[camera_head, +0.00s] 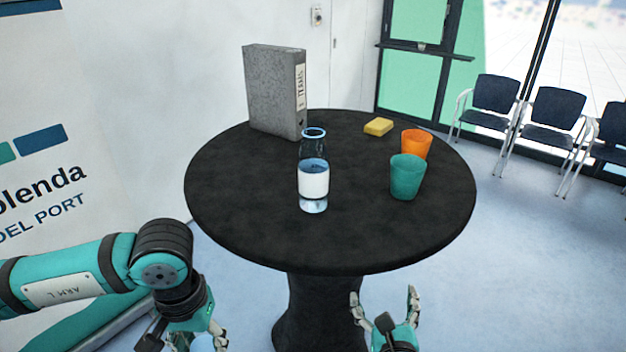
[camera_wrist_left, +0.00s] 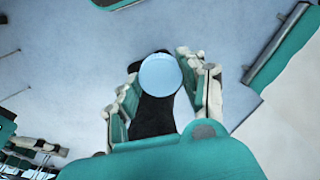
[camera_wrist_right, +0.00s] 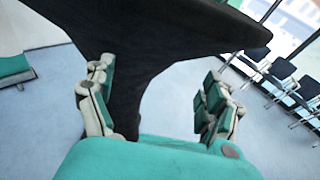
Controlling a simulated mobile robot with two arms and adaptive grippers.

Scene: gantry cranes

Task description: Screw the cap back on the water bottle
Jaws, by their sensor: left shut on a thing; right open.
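The water bottle (camera_head: 314,182) stands upright on the round black table (camera_head: 250,215), with a white label and a blue ring at its open neck. No cap is on it. My left gripper (camera_head: 203,338) is low at the left, in front of the table. In the left wrist view it is shut on a light blue round cap (camera_wrist_left: 160,75), held between its fingertips. In the head view only a pale blue edge of the cap shows at the bottom. My right gripper (camera_head: 385,306) is open and empty, below the table's front edge; its spread fingers also show in the right wrist view (camera_wrist_right: 158,100).
A grey binder (camera_head: 270,90) stands behind the bottle. A yellow sponge (camera_head: 378,127), an orange cup (camera_head: 416,143) and a teal cup (camera_head: 407,177) are on the table's right. The table's front and left are clear. Chairs (camera_head: 495,100) stand far right.

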